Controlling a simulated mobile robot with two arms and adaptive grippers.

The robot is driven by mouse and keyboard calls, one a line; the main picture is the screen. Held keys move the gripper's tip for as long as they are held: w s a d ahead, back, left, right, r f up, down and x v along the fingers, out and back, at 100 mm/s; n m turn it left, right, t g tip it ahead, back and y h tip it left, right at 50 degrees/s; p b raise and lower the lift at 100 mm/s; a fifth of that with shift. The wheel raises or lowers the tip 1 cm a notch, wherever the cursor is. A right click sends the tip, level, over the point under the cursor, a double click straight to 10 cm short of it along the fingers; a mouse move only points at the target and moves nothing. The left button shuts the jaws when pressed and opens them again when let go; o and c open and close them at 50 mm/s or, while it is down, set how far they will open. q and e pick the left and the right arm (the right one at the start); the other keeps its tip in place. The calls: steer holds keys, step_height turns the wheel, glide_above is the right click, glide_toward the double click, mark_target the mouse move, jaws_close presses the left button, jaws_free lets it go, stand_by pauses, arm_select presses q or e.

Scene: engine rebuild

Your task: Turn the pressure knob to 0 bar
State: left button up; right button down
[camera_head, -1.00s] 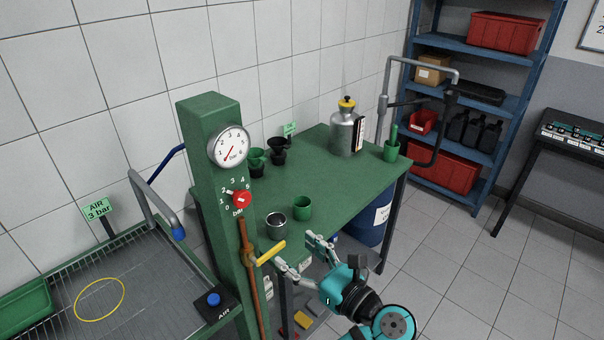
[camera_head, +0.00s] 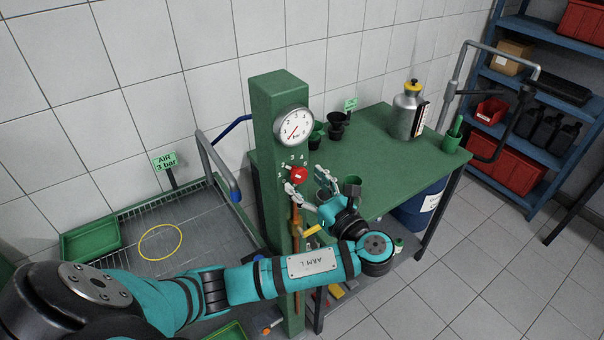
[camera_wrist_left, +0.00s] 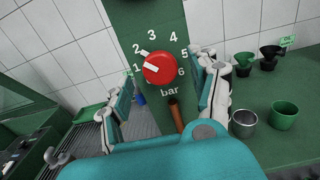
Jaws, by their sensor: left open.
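The red pressure knob (camera_head: 299,174) sits on the front of a green post (camera_head: 270,125), below a round white gauge (camera_head: 293,127). In the left wrist view the knob (camera_wrist_left: 160,68) is ringed by numbers, with "bar" below it. Its white pointer lies toward the upper left, between 1 and 2 and near the 2. My left gripper (camera_head: 308,182) is open just in front of the knob. In the wrist view its fingers (camera_wrist_left: 162,88) stand apart on either side of the knob, with no clear contact. The 0 mark is hidden. My right gripper is out of view.
A yellow lever (camera_head: 312,230) is on the post below the knob. Green and black cups and a metal canister (camera_head: 408,112) stand on the green bench (camera_head: 378,150) to the right. A grated sink with an "AIR 3 bar" sign (camera_head: 165,161) is at the left.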

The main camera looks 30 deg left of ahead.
arm_select(q)
steer(key=shift+x, duration=0.95)
steer(key=shift+w+a, duration=0.1)
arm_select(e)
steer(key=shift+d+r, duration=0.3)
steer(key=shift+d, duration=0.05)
arm_select(q)
steer(key=c, duration=1.2)
steer(key=shift+o, duration=0.2)
